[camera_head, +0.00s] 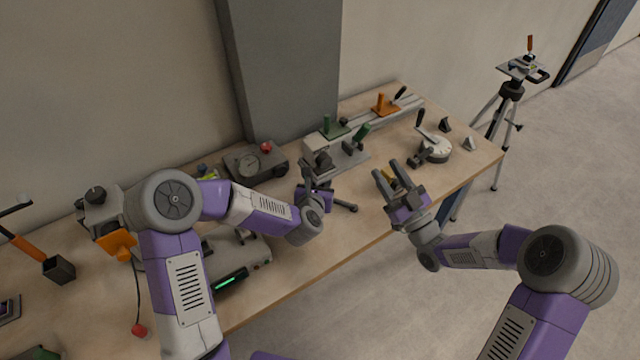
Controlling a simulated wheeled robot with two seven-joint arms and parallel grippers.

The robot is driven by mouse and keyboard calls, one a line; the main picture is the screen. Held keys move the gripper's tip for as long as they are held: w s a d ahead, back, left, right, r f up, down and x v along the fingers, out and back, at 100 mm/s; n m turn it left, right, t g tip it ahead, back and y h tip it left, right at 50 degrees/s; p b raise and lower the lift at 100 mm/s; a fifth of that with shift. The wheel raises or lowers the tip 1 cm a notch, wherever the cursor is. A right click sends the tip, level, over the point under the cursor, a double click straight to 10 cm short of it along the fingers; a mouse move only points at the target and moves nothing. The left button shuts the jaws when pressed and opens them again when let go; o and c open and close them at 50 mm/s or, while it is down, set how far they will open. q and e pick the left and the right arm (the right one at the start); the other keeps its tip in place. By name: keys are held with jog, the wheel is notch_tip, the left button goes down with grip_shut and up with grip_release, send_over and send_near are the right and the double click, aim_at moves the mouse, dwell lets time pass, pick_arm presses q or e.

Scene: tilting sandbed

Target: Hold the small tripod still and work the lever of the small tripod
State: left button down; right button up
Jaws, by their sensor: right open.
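The small tripod stands on the table, mostly hidden behind my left gripper. One dark tripod leg (344,207) shows on the tabletop to the right of that gripper. I cannot make out its lever. My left gripper (309,176) is at the tripod. Its fingers blend with dark parts there, so I cannot tell whether they hold it. My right gripper (388,172) is open over the front part of the table, to the right of the tripod and apart from it. A small yellow thing (390,177) shows behind its fingers.
A green-handled clamp fixture (350,157) stands just behind the tripod. A gauge box (256,162) is to its left, a round lever device (434,149) to the right. A grey device with a green display (232,280) lies at front left. A large tripod (511,90) stands beyond the table.

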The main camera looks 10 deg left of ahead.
dwell(0.6)
jog(key=shift+d, duration=0.1)
jog(key=c, duration=0.4)
jog(key=shift+d+n, duration=0.2)
jog(key=shift+n, duration=0.4)
jog(key=shift+c, duration=1.3)
jog(key=shift+d+f+n+g+y, duration=0.15)
jog(key=shift+d+n+g+y, duration=0.15)
jog(key=shift+n, duration=0.5)
grip_shut()
jog(key=d+n+g+y, duration=0.1)
jog(key=n, duration=0.4)
jog(key=s+d+f+n+g, duration=0.1)
jog(key=d+n, duration=0.1)
jog(key=n, duration=0.4)
jog(key=d+f+n+g+y, duration=0.1)
jog(key=d+n, duration=0.1)
jog(key=n, duration=0.3)
jog(key=shift+s+d+n+g+y, duration=0.1)
jog(key=shift+s+n+g+y, duration=0.1)
jog(key=shift+n+g+y, duration=0.15)
